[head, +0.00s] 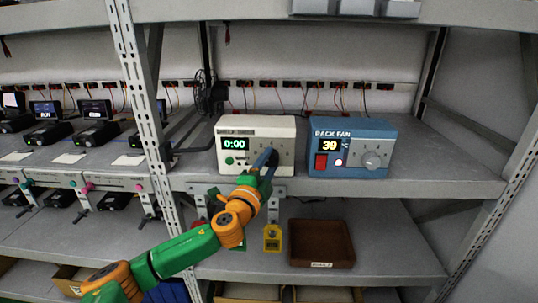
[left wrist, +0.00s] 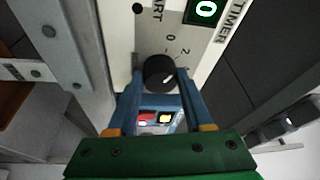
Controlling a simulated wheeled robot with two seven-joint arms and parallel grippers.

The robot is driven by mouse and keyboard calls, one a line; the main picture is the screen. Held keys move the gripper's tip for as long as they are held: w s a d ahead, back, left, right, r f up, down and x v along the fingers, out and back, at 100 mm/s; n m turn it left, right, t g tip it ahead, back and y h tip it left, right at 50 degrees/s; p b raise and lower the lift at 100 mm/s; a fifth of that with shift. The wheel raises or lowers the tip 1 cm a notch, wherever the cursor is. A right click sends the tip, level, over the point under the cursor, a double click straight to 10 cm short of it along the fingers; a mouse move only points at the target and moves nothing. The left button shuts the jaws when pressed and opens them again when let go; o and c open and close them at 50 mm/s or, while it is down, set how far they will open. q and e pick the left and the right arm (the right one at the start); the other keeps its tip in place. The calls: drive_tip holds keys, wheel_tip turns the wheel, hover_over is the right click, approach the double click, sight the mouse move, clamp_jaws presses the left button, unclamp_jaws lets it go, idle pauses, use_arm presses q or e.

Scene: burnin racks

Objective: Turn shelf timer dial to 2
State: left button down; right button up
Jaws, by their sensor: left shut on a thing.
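The marks 0 and 2 show beside the dial. A pale mark shows on the dial, but I cannot tell which number it points to. My right gripper is out of view.
A blue rack fan box (head: 375,138), reading 39, stands close to the right of the timer. A yellow tag (head: 272,238) and a brown tray (head: 321,243) are below. A metal upright (head: 147,120) stands left; the shelf right of the fan is clear.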

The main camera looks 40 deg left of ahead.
use_arm(q)
drive_tip(key=m+p, duration=0.2)
drive_tip(key=p, duration=0.1)
drive_tip(key=shift+r+m+g, duration=0.3)
drive_tip(key=shift+g, duration=0.1)
drive_tip(key=shift+f+m+h+p, duration=0.15)
drive_tip(key=shift+m+h+p, duration=0.15)
drive_tip(key=shift+m+p, duration=0.35)
drive_tip(key=shift+c, duration=1.5)
unclamp_jaws()
drive_tip(key=shift+s+f, duration=0.1)
drive_tip(key=shift+s+f, duration=0.1)
drive_tip(key=shift+s, duration=0.2)
drive_tip(key=b+v, duration=0.2)
drive_tip(key=v, duration=0.4)
drive_tip(key=shift+s+r, duration=0.15)
drive_tip(key=shift+r, duration=0.1)
